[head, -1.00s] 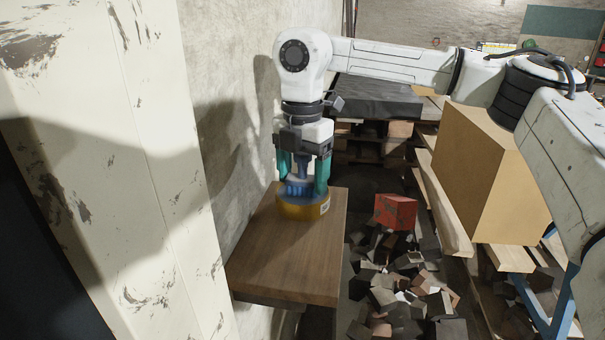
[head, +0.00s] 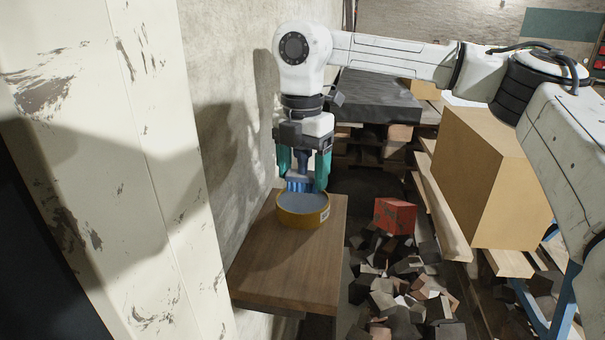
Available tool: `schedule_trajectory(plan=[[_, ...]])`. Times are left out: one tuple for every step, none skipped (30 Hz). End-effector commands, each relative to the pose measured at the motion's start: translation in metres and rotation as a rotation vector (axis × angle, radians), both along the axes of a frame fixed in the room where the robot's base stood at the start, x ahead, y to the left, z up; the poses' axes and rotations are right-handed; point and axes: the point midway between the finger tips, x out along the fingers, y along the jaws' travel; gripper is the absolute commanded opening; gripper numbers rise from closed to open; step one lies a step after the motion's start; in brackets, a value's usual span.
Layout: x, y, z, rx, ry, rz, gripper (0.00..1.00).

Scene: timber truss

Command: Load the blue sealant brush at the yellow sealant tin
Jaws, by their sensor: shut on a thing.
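The yellow sealant tin (head: 303,218) stands on a small wooden shelf (head: 285,262) against the wall. It is low and round, with an open top showing a grey-blue inside and a pale label on its right side. My gripper (head: 305,180) points straight down over the back of the tin, its two teal fingers shut on the blue sealant brush (head: 299,185). The brush's bristles point down at the tin's back rim. I cannot tell whether they touch the sealant. The upper part of the brush is partly hidden by the gripper.
A pale, chipped post (head: 120,150) stands close on the left. Right of the shelf lies a heap of rubble blocks (head: 400,290) with a red block (head: 395,215). A large cardboard box (head: 475,180) stands on pallets at the right. The shelf's front is clear.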

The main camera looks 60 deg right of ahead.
Motion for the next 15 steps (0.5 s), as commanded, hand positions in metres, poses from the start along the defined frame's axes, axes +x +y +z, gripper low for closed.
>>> schedule_trajectory(plan=[[0.000,0.000,0.006,-0.001,-0.001,0.000,0.48],[0.000,0.000,0.009,-0.001,-0.001,0.000,0.48],[0.000,0.000,0.011,0.000,-0.001,0.000,0.48],[0.000,0.000,0.014,0.000,-0.001,0.000,0.48],[0.000,0.000,0.016,0.000,-0.001,0.000,0.48],[0.000,0.000,0.019,0.000,-0.001,0.000,0.48],[0.000,0.000,0.021,0.001,-0.001,0.000,0.48],[0.000,0.000,0.023,0.000,-0.001,0.000,0.48],[0.000,0.000,0.026,0.000,-0.001,0.000,0.48],[0.000,0.000,0.028,0.000,-0.001,0.000,0.48],[0.000,0.000,0.030,0.000,-0.001,0.000,0.48],[0.000,0.000,0.033,-0.001,-0.001,0.000,0.48],[0.000,0.000,0.036,-0.001,-0.002,0.000,0.48],[0.000,0.000,0.038,-0.001,-0.002,0.000,0.48],[0.000,0.000,0.040,-0.001,-0.002,0.000,0.48]])
